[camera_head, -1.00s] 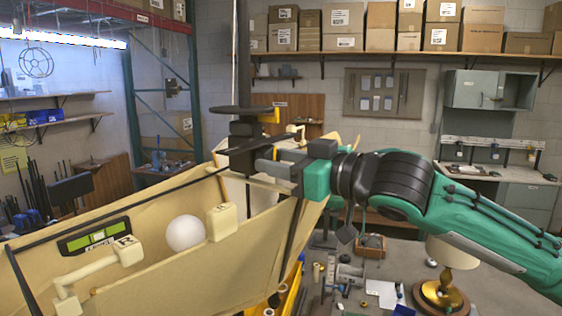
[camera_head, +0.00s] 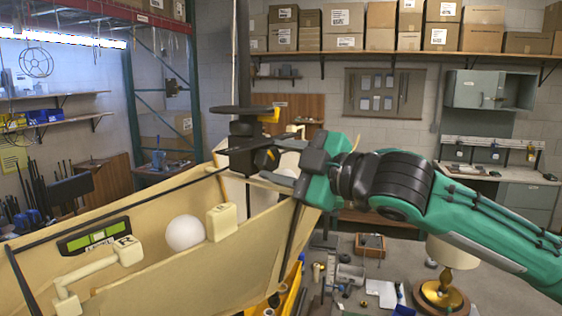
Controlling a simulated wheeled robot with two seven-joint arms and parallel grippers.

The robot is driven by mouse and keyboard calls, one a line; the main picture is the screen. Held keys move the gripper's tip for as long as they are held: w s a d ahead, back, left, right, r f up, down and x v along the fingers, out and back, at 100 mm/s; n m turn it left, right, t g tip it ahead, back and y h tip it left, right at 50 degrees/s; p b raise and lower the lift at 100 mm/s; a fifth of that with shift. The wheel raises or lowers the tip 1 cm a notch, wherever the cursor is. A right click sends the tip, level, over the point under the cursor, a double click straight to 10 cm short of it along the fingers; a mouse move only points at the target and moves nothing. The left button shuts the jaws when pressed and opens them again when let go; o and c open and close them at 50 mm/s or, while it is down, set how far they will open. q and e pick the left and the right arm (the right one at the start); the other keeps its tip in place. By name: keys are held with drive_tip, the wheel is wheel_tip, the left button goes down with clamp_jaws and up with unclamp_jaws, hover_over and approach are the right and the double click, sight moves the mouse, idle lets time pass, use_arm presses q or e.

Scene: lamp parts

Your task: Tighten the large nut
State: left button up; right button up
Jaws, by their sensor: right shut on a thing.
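A black pole (camera_head: 243,60) rises at the centre with a flat black disc (camera_head: 235,112) that has a yellow piece at its right. Just below the disc is a blocky black part (camera_head: 243,130), which looks like the large nut. My right gripper (camera_head: 265,163) reaches in from the right and is shut at this black part, with its wrist rolled over. The fingers partly hide the lower part of the nut, so the exact contact is hard to see. My left gripper is not in view.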

drive_tip(key=shift+n, duration=0.5)
drive_tip(key=o, duration=1)
drive_tip(key=shift+f, duration=0.1)
